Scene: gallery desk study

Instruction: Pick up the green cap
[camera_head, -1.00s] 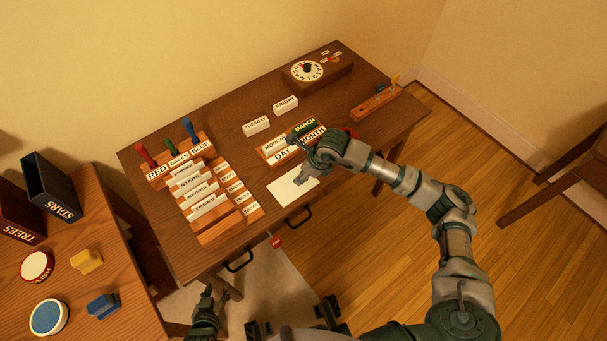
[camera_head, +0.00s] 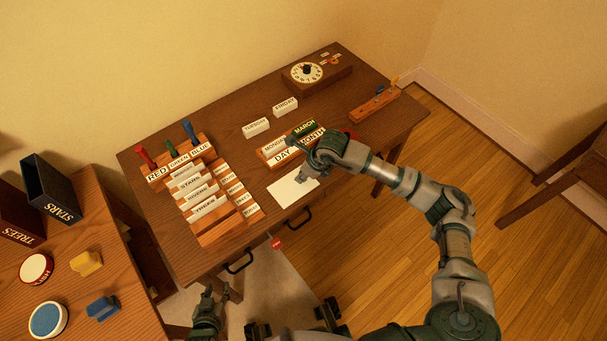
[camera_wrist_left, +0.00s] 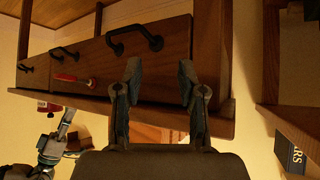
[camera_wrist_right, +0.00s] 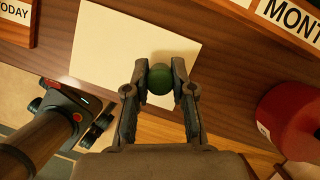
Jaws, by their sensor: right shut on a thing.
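The green cap (camera_wrist_right: 160,79) shows in the right wrist view as a small rounded green piece between the two fingertips. My right gripper (camera_wrist_right: 160,84) is shut on it, above the desk near the lower edge of a white card (camera_wrist_right: 120,45). In the head view my right gripper (camera_head: 303,176) is over the right end of the white card (camera_head: 285,191), and the cap is hidden there. My left gripper (camera_wrist_left: 160,82) is open and empty, below the desk top facing the drawers; it also shows at the bottom of the head view (camera_head: 208,298).
The desk (camera_head: 235,160) holds a coloured-peg rack (camera_head: 180,162), a DAY/MONTH holder (camera_head: 275,156) and a dial box (camera_head: 306,73). A red round object (camera_wrist_right: 292,115) stands right of my right gripper. A side table (camera_head: 75,295) is at left.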

